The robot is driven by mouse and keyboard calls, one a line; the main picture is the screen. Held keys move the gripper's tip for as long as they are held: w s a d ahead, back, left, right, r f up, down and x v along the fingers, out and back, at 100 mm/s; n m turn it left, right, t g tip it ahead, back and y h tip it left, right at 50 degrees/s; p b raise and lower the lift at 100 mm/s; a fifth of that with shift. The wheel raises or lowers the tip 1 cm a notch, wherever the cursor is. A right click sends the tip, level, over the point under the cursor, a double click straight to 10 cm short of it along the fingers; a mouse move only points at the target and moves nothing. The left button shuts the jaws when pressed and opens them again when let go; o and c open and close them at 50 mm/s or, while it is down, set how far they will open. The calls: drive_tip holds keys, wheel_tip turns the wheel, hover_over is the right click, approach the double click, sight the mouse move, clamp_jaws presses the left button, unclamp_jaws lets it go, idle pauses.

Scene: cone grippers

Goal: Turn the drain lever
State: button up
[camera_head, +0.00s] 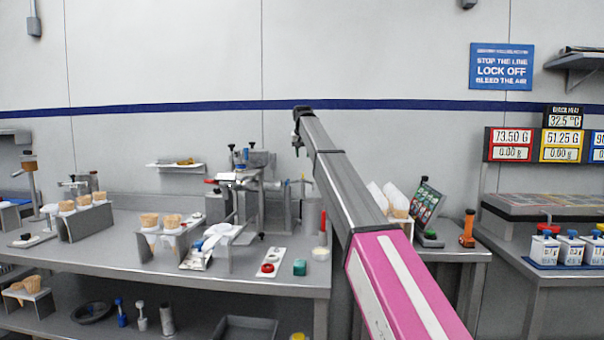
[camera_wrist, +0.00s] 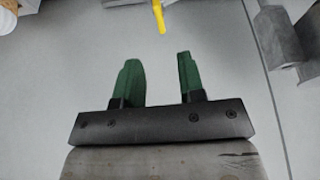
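In the wrist view, my gripper (camera_wrist: 157,72) shows two green fingers standing apart with nothing between them. A narrow yellow bar (camera_wrist: 159,16) lies ahead of the fingertips, at the top edge and cut off by it. It may be the drain lever, but I cannot tell for sure. The bar is apart from both fingers. In the head view, my arm reaches up and away across the picture, and my gripper's fingers cannot be made out. A metal apparatus (camera_head: 248,192) with small levers and knobs stands on the bench to the left of my arm.
A side table at right holds white bottles (camera_head: 571,248). In the wrist view, a grey block (camera_wrist: 280,38) stands at upper right.

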sight(303, 175)
drive_tip(key=x, duration=1)
drive_tip(key=shift+f, duration=0.1)
clamp_jaws()
